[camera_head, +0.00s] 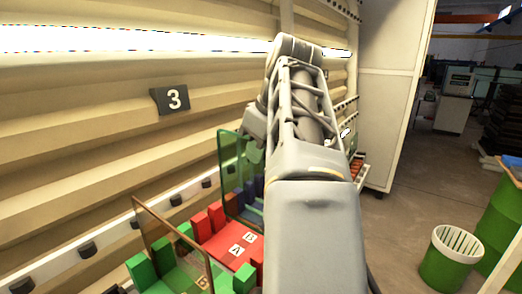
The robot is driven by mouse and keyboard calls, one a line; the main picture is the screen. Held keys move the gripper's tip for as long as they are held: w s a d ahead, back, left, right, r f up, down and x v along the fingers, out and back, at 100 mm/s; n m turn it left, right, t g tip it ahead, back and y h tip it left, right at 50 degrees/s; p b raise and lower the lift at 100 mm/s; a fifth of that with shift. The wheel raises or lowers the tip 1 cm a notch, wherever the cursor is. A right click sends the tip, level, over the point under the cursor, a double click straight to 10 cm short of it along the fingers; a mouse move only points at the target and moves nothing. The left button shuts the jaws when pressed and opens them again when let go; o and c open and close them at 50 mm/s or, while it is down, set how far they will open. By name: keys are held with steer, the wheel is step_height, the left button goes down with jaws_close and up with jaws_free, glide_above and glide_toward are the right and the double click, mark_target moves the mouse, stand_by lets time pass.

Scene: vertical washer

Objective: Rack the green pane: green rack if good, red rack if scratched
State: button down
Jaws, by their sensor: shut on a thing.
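The green pane (230,165) is upright and see-through, left of my arm, above the far end of the red rack. My gripper (251,152) is shut on its upper right part; my arm hides some of the gripper and the pane's right side. I cannot tell whether the pane is scratched. The red rack (228,250) has upright blocks and white labels with letters. The green rack (182,279) is nearer, at the bottom. A brownish see-through pane (158,228) stands upright at the green rack.
Blue blocks (254,190) show behind the green pane. A beige ribbed wall with a number 3 sign (170,99) runs along the left. A white cabinet panel (392,100) stands behind my arm. A green bin (450,262) and green drum (507,215) stand right; floor between is clear.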

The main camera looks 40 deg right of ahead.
steer(key=p, duration=0.1)
glide_above(231, 185)
steer(key=shift+w+f, duration=0.35)
steer(key=shift+f, duration=0.25)
steer(key=shift+r, duration=0.15)
steer(key=shift+s+d, duration=0.1)
steer(key=shift+s, duration=0.1)
steer(key=shift+f+b, duration=0.4)
stand_by(0.8)
steer(key=shift+f+b, duration=3.15)
steer(key=shift+f, duration=0.6)
steer(key=shift+f+b, duration=0.75)
steer(key=shift+f, duration=0.15)
steer(key=c, duration=1.2)
jaws_free()
steer(key=shift+f, duration=0.1)
